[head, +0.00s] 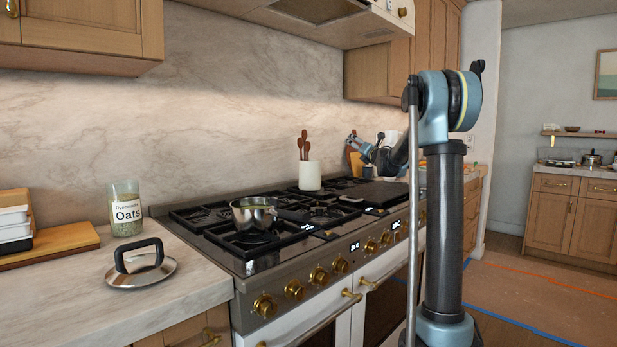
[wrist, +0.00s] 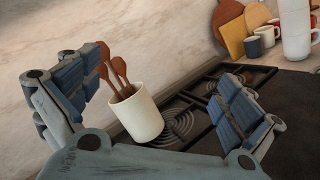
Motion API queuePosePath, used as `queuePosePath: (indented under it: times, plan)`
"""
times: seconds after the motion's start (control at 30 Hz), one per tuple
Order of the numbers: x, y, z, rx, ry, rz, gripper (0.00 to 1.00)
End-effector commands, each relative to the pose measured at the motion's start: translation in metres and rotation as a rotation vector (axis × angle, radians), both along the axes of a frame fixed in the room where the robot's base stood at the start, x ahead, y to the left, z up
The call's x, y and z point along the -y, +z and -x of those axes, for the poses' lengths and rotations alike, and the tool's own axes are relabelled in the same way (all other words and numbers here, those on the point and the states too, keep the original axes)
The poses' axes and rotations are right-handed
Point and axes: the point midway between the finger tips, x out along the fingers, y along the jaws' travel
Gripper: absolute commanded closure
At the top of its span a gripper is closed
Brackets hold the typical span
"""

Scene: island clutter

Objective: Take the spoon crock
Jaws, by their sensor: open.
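The spoon crock (head: 309,176) is a white cylinder with several brown wooden spoons (head: 304,146) in it. It stands upright at the back of the stove in the head view. In the wrist view the crock (wrist: 137,114) appears tilted, between my two fingers and beyond them. My gripper (wrist: 158,95) is open, with blue-padded fingers spread wide to the left and right of the crock. The left finger is close to the spoons in the picture; I cannot tell whether it touches. In the head view my gripper (head: 357,145) is to the right of the crock, with nothing seen in it.
A steel pot (head: 254,212) sits on the front left burner. A pot lid (head: 141,266) and an oats jar (head: 125,209) are on the left counter. Cutting boards (wrist: 231,27), small mugs (wrist: 266,37) and stacked white cups (wrist: 295,29) stand beyond the stove.

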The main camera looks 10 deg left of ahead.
Motion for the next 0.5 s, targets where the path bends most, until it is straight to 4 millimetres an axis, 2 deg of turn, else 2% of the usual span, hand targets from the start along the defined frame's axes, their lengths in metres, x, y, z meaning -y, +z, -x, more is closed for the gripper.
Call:
queuePosePath:
  times: [0.03,0.1,0.3,0.5]
  plan:
    - [-0.014,-0.006,-0.014,0.033,0.048,0.069,0.00]
    - [-0.033,-0.016,-0.027,0.080,0.116,0.171,0.00]
    - [-0.080,-0.055,-0.053,0.206,0.304,0.423,0.00]
    - [-0.105,-0.088,-0.063,0.284,0.425,0.568,0.00]
